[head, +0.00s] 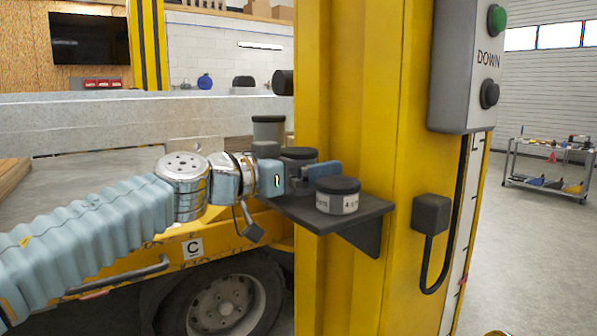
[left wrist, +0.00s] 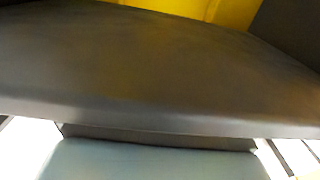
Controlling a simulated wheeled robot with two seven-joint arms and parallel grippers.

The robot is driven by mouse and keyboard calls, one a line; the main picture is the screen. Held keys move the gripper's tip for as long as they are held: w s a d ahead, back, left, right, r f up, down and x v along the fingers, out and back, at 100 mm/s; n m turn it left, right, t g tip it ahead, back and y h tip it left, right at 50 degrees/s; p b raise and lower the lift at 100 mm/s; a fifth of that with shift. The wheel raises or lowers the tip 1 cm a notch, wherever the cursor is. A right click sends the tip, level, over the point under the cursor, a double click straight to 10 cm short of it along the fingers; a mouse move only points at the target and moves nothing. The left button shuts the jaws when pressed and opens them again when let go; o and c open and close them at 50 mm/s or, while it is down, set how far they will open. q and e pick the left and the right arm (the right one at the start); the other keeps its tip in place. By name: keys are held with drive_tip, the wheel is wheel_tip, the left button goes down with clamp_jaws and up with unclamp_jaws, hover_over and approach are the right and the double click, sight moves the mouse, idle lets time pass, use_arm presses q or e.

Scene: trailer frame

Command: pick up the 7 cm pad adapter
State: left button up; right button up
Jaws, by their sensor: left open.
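Three round pad adapters with dark tops stand on a dark shelf (head: 372,217) on the yellow post. The front short adapter (head: 338,203) has a pale label with a "4". The middle adapter (head: 298,153) is partly hidden by my left gripper (head: 312,178), and no size label shows on it. The tallest adapter (head: 268,128) is at the back. My left gripper is open, its blue finger close to the middle adapter; whether it touches cannot be told. A dark rounded surface (left wrist: 150,65) fills most of the left wrist view, very close. My right gripper is out of view.
The yellow post (head: 380,120) rises right behind the shelf. A control box (head: 462,60) and a cable box (head: 430,213) are mounted on its right. A wheel (head: 222,305) is below the arm. A cart (head: 548,168) stands far right on open floor.

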use_arm(q)
drive_tip(key=c, duration=1.4)
drive_tip(key=shift+r, duration=0.1)
drive_tip(key=shift+c, duration=0.5)
drive_tip(key=shift+r, duration=0.1)
